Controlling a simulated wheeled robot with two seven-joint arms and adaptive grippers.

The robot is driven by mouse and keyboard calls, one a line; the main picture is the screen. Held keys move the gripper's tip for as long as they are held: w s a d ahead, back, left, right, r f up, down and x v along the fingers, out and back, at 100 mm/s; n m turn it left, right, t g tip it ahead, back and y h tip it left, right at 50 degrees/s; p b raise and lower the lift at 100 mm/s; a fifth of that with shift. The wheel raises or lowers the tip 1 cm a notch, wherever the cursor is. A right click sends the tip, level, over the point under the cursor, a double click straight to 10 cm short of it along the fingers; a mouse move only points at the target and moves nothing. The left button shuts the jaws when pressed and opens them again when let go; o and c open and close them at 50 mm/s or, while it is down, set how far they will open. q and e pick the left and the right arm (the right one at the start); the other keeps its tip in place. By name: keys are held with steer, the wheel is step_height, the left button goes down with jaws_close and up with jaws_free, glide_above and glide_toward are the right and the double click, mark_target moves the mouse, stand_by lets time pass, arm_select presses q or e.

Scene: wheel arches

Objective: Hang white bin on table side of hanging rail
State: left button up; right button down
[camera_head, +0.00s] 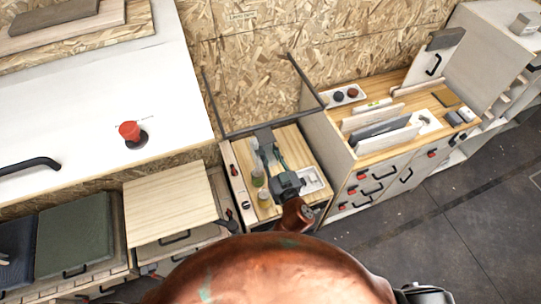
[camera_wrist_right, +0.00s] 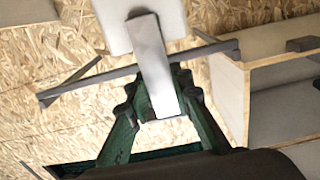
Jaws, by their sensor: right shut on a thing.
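My right gripper (camera_head: 265,152) reaches over the small wood-topped counter, close to the dark hanging rail (camera_head: 275,122). In the right wrist view, its green fingers (camera_wrist_right: 158,108) are shut on a grey strip (camera_wrist_right: 152,62), which overlaps a white piece (camera_wrist_right: 122,22) with a rounded corner. I cannot tell whether this white piece is the white bin. The hanging rail (camera_wrist_right: 75,87) passes behind the strip in that view; I cannot tell whether they touch. My left gripper is not in view.
A white tray (camera_head: 312,180) is on the small counter. To the right, a wooden cabinet holds upright boards (camera_head: 380,128). A white table (camera_head: 70,90) with a red button (camera_head: 129,131) is to the left. The chipboard wall (camera_head: 255,60) is behind the rail. Open floor lies at right.

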steer(key=shift+w+a+f+b, duration=0.35)
steer(key=shift+w+b, duration=0.1)
steer(key=shift+w, duration=0.55)
steer(key=shift+w+a+f+b, duration=0.35)
steer(key=shift+w+b, duration=0.15)
steer(key=shift+w, duration=0.5)
steer(key=shift+w+a+f+b, duration=0.25)
steer(key=shift+w+f+b, duration=0.15)
steer(key=shift+w, duration=0.6)
steer(key=c, duration=1.6)
jaws_free()
